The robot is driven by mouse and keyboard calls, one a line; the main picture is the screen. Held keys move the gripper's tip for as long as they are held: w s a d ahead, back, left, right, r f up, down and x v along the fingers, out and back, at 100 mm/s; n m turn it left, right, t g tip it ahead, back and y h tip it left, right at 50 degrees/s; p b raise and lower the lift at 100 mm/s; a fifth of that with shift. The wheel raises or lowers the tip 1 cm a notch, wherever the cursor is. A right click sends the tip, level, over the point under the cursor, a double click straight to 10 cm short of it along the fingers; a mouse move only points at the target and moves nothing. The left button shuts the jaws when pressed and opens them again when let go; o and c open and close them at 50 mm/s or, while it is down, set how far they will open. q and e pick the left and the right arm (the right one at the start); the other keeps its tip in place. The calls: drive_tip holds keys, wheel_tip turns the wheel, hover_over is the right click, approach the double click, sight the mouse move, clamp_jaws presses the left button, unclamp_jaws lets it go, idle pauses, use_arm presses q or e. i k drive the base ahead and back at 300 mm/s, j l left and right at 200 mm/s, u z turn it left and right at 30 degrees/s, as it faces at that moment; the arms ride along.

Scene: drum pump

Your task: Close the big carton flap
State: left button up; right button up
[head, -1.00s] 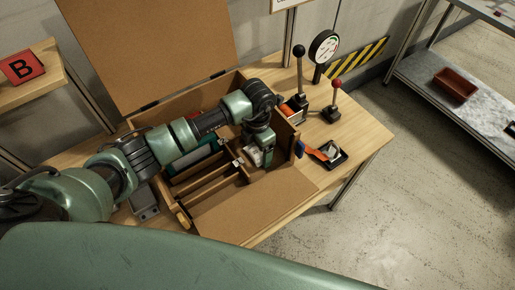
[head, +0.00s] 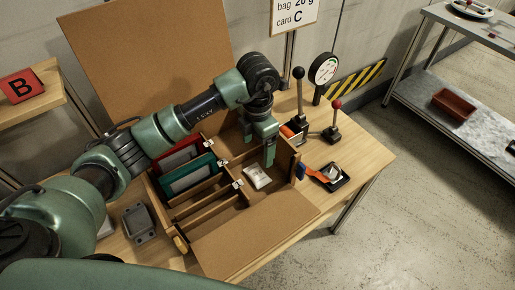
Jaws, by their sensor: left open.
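The carton (head: 210,205) stands open on the wooden table, divided into compartments. Its big flap (head: 150,55) stands upright at the back left, leaning away from the opening. A front flap (head: 252,232) is folded outward at the near side. My left gripper (head: 269,163) is open and empty, pointing down over the carton's right compartment. A small white bag (head: 257,176) lies in that compartment, just below and left of the fingers. Red (head: 180,155) and teal (head: 190,175) items sit in the left compartments. My left arm hides part of the back edge. My right gripper is out of view.
Two levers (head: 299,90) and a round gauge (head: 323,69) stand right of the carton. A small black tray (head: 330,177) lies at the table's right side. A grey block (head: 140,222) sits to the left. A sign (head: 293,10) hangs behind.

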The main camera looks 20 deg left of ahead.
sight(221, 253)
drive_tip(key=k, duration=1.5)
